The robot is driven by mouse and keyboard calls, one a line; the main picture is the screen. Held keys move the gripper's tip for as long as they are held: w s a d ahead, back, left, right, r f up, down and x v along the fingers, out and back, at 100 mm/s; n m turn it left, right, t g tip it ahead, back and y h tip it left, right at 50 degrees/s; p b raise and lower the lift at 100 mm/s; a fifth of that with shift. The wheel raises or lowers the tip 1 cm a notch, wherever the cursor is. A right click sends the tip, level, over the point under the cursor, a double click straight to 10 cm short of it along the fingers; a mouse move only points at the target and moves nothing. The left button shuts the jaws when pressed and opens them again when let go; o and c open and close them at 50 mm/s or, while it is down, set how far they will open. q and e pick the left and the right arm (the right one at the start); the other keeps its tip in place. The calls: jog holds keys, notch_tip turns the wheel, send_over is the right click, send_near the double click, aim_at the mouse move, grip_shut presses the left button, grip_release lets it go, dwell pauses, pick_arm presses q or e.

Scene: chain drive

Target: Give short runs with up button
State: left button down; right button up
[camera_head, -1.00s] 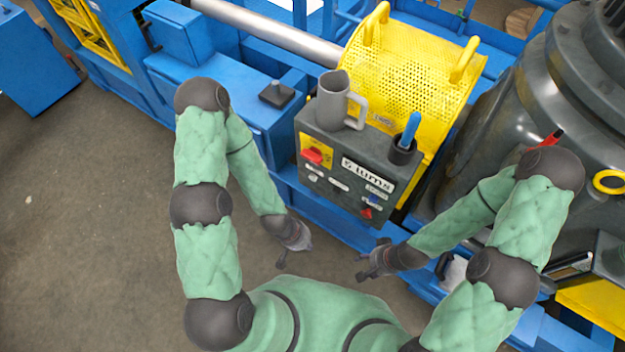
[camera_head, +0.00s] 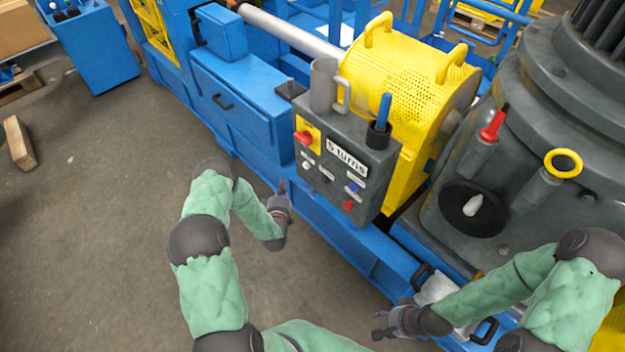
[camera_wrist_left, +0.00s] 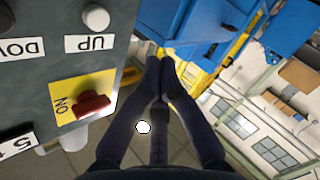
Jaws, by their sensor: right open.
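The grey control box (camera_head: 345,150) bears a "5 turns" sign and several buttons. In the left wrist view the pale round UP button (camera_wrist_left: 96,17) sits at the upper left, upside down, with its label beneath it. In the head view it is the small pale knob (camera_head: 306,165) below the red switch (camera_head: 303,138). The red switch on its yellow plate also shows large in the left wrist view (camera_wrist_left: 92,105). My left gripper (camera_head: 282,186) is just left of and below the box, apart from it; its fingertips (camera_wrist_left: 160,58) meet, with nothing between them. My right gripper (camera_head: 378,325) is open and empty, low in front of the blue base.
A grey mug (camera_head: 323,88) and a holder with a blue-handled tool (camera_head: 384,110) stand on the box. A yellow perforated guard (camera_head: 415,85) is behind it. A large grey machine (camera_head: 560,110) stands at right. Bare floor (camera_head: 110,200) lies at left.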

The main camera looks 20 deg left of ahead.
aim_at(306, 165)
pick_arm(q)
jog(key=shift+s+a+r+y, duration=0.15)
jog(key=shift+a+r+y, duration=0.05)
jog(key=shift+a+y, duration=0.1)
jog(key=shift+d, duration=0.15)
jog(key=w+d+b, duration=0.1)
jog(key=w+d, duration=0.2)
jog(key=w, duration=0.5)
jog(key=shift+d, duration=0.15)
jog(key=shift+w, duration=0.15)
dwell(1.4)
jog(key=shift+w+d, duration=0.15)
jog(key=shift+w, duration=0.15)
jog(key=shift+w+d, duration=0.2)
jog(key=shift+w, duration=0.3)
dwell(2.3)
jog(key=shift+s+a, duration=0.1)
jog(key=shift+s, duration=0.05)
dwell(1.2)
jog(key=shift+s+a, duration=0.25)
jog(key=shift+s, duration=0.5)
